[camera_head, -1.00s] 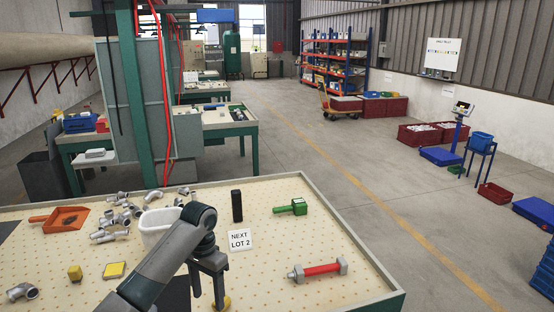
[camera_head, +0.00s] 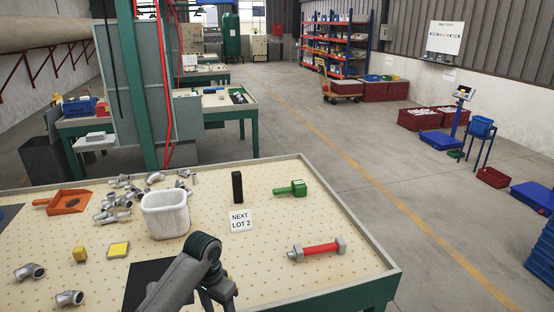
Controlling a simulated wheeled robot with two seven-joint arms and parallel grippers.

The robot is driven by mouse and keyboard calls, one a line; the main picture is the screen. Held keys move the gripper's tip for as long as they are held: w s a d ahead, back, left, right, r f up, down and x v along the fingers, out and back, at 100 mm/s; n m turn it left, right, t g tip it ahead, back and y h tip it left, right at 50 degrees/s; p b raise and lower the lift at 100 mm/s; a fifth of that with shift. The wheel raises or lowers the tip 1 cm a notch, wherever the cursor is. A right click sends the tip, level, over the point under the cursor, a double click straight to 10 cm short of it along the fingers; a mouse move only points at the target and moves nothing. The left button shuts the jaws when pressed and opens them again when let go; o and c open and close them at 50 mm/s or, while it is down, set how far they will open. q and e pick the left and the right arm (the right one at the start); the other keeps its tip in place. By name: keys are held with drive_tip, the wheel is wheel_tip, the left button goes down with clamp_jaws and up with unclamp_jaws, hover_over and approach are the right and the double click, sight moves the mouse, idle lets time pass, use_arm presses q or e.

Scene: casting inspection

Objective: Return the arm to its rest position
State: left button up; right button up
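One arm comes in from the lower left; I take it as my left. Its dark gripper (camera_head: 218,299) hangs over the near part of the pegboard-like table (camera_head: 270,215), at the bottom edge of the view. Its fingers look apart with nothing seen between them; the tips are cut off or hard to see. A bit of something yellow shows behind it. My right gripper is not in view.
A white bin (camera_head: 166,222), black block (camera_head: 237,187), "NEXT LOT 2" card (camera_head: 241,220), green tool (camera_head: 290,188) and red-handled gauge (camera_head: 317,250) stand around. A black mat (camera_head: 150,279), orange scoop (camera_head: 68,202), yellow pieces (camera_head: 118,250) and several metal elbows (camera_head: 69,298) lie left.

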use_arm(q)
drive_tip(key=s+d+f+n+t+h, duration=0.1)
drive_tip(key=s+f, duration=0.4)
drive_tip(key=s, duration=0.4)
drive_tip(key=s+f+t, duration=0.1)
drive_tip(key=s+f, duration=0.3)
drive_tip(key=s, duration=0.4)
drive_tip(key=s+a+r+n+t+y, duration=0.15)
drive_tip(key=s+a, duration=0.25)
drive_tip(key=s, duration=0.5)
drive_tip(key=s+a+r+n+t, duration=0.15)
drive_tip(key=s+a, duration=0.25)
drive_tip(key=s, duration=0.6)
wheel_tip(320, 180, down, 31)
drive_tip(key=g+b, duration=0.2)
drive_tip(key=b, duration=0.1)
drive_tip(key=s+a+f+b, duration=0.1)
drive_tip(key=s+f+b, duration=0.1)
drive_tip(key=s+f, duration=0.7)
drive_tip(key=s+a+f+g+b, duration=0.1)
drive_tip(key=s+a+f, duration=0.1)
drive_tip(key=s+f, duration=0.8)
wheel_tip(320, 180, down, 3)
drive_tip(key=shift+r+g+b, duration=0.2)
drive_tip(key=shift+g+b, duration=0.1)
drive_tip(key=shift+b, duration=0.05)
